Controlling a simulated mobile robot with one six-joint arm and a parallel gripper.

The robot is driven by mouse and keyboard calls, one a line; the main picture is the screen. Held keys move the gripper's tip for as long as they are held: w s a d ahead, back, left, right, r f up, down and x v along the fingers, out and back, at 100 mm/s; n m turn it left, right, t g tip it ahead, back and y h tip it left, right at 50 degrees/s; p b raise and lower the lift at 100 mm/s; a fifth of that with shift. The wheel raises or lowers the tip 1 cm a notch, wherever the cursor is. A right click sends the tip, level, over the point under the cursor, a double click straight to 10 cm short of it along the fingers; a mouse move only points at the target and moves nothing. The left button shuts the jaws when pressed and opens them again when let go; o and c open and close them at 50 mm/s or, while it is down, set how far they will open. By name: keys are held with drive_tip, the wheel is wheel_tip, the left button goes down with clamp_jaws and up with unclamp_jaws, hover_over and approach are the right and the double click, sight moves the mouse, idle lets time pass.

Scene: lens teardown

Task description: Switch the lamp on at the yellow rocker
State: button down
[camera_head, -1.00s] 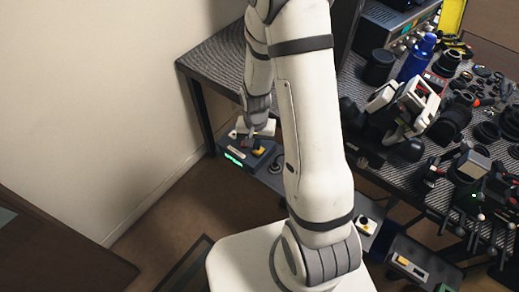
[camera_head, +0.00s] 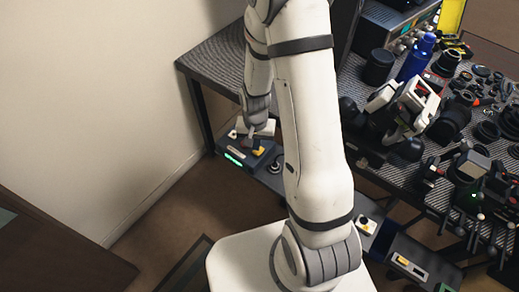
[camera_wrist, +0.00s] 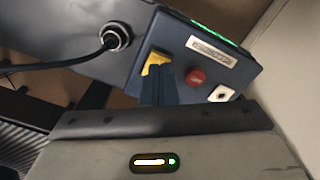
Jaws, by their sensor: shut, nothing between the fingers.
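The yellow rocker (camera_wrist: 156,62) sits on a dark blue control box (camera_wrist: 172,32) in the wrist view. In the head view the yellow rocker (camera_head: 259,151) shows small on the same box (camera_head: 237,163), low beside the table. My gripper (camera_wrist: 160,72) is shut and empty. Its fingertips are right at the rocker and cover its lower part; I cannot tell whether they touch it. In the head view my gripper (camera_head: 255,143) is just above the box, beside the rocker. No lamp can be made out for certain.
A red button (camera_wrist: 195,77), a white label plate (camera_wrist: 211,48) and a white square switch (camera_wrist: 221,93) are close by on the box. A black cable runs to a round socket (camera_wrist: 115,37) on its left. The table (camera_head: 213,62) stands behind, crowded with lens parts at right.

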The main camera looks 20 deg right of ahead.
drive_tip(key=shift+f+b, duration=0.85)
drive_tip(key=shift+f, duration=0.15)
idle(0.4)
drive_tip(key=shift+r, duration=0.15)
wheel_tip(320, 180, up, 7)
drive_tip(key=p, duration=0.5)
idle(0.6)
drive_tip(key=s+r+n+t, duration=0.1)
drive_tip(key=s+r+n, duration=0.1)
drive_tip(key=s+r, duration=0.5)
drive_tip(key=s+r+n+t, duration=0.1)
drive_tip(key=s+r, duration=0.6)
drive_tip(key=r, duration=1)
drive_tip(key=shift+d+r+n+t, duration=0.2)
drive_tip(key=shift+d+n+t, duration=0.1)
drive_tip(key=shift+n, duration=0.6)
